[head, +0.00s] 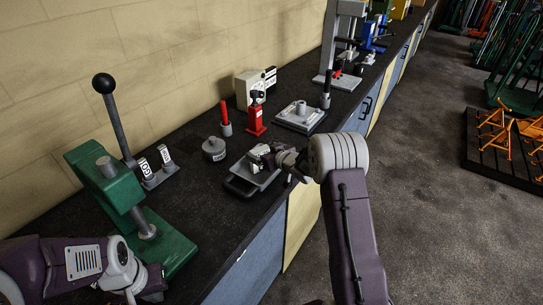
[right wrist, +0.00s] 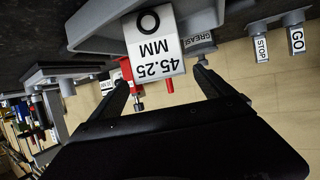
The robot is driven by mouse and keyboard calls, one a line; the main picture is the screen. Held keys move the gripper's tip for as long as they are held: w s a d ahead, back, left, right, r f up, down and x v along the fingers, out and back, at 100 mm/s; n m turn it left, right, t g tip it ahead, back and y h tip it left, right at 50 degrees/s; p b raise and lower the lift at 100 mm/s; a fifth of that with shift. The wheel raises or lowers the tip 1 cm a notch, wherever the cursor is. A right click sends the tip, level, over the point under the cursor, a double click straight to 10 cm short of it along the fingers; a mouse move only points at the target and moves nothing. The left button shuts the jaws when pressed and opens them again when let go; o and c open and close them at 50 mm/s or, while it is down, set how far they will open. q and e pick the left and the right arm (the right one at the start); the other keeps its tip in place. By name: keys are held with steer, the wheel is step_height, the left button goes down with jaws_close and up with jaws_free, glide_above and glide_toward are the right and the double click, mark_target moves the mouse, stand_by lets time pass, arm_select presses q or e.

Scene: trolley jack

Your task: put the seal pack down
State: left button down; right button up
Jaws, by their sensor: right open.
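The seal pack appears to be the small pale block (head: 257,152) at the tray in the head view. In the right wrist view, which is upside down, a block (right wrist: 155,42) has a white label reading 45.25 MM. It appears to rest on the grey tray with a dark rim (head: 240,188); the exact contact is hidden. My right gripper (head: 275,157) is at the pack. Its fingers (right wrist: 160,80) are apart, with the label in view between them. My left gripper (head: 135,283) is low at the left, away from the pack; its fingers are unclear.
A green press (head: 115,190) stands left on the dark bench, beside GO and STOP tags (head: 155,168). A grey grease pot (head: 214,149), red jack-like tool (head: 255,115), white box (head: 250,88) and grey plate (head: 301,116) stand behind the tray. The bench edge is close at right.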

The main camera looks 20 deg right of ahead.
steer(key=v, duration=0.9)
steer(key=s+a+f+m+g+h, duration=0.1)
steer(key=s+f+g, duration=0.2)
steer(key=s, duration=0.7)
steer(key=s+a+f+m+g+h, duration=0.1)
steer(key=s+g, duration=0.4)
steer(key=s, duration=0.5)
steer(key=s+a+f+m+g+h, duration=0.1)
steer(key=s+a+f+g, duration=0.2)
steer(key=s, duration=0.7)
steer(key=shift+f+g+b, duration=0.35)
steer(key=shift+f+g, duration=0.05)
steer(key=shift+f, duration=0.4)
